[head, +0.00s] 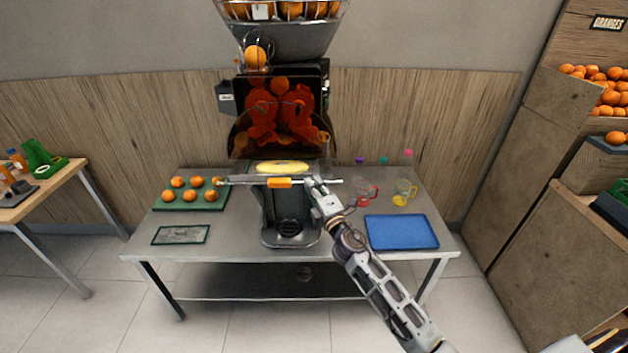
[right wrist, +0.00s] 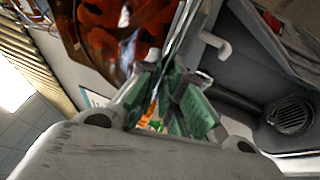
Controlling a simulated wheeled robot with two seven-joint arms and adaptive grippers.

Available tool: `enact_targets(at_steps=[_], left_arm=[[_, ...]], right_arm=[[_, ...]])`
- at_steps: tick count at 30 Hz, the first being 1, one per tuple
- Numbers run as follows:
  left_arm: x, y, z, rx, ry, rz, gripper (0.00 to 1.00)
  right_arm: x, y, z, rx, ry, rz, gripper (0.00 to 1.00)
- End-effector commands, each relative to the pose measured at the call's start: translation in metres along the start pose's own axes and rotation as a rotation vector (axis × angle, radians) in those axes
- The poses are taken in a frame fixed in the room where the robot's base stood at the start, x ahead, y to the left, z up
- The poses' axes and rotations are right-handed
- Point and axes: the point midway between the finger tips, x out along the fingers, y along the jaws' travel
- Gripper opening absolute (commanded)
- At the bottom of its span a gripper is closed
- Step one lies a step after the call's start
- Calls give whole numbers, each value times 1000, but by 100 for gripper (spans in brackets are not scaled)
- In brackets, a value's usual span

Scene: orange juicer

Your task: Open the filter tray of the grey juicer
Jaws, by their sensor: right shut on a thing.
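The grey juicer (head: 279,105) stands at the back middle of the steel table, with a dark see-through front over orange parts. Its filter tray (head: 283,167) shows below that front, with yellow inside and a thin front bar carrying an orange grip piece (head: 279,183). My right gripper (head: 314,184) is at the right part of this bar, right of the orange piece, and is shut on it. In the right wrist view its green-padded fingers (right wrist: 172,78) are close together by a thin metal bar; the exact contact is hard to see. My left gripper is not in view.
A green tray (head: 158,206) with several oranges is at the left of the steel table (head: 240,262). The juicer's drip area (head: 290,230) lies below the bar.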

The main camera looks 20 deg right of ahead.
Motion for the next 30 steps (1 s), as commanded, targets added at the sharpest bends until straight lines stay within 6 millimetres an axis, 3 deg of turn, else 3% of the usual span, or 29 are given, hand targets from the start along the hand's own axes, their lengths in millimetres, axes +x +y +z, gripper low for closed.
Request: enact_targets(at_steps=[16,29,30], left_arm=[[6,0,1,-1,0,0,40],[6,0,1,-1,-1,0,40],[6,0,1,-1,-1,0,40]], right_arm=[[-51,7,-22,2,2,-6,0],[-58,10,-24,0,1,-5,0],[-58,10,-24,0,1,-5,9]])
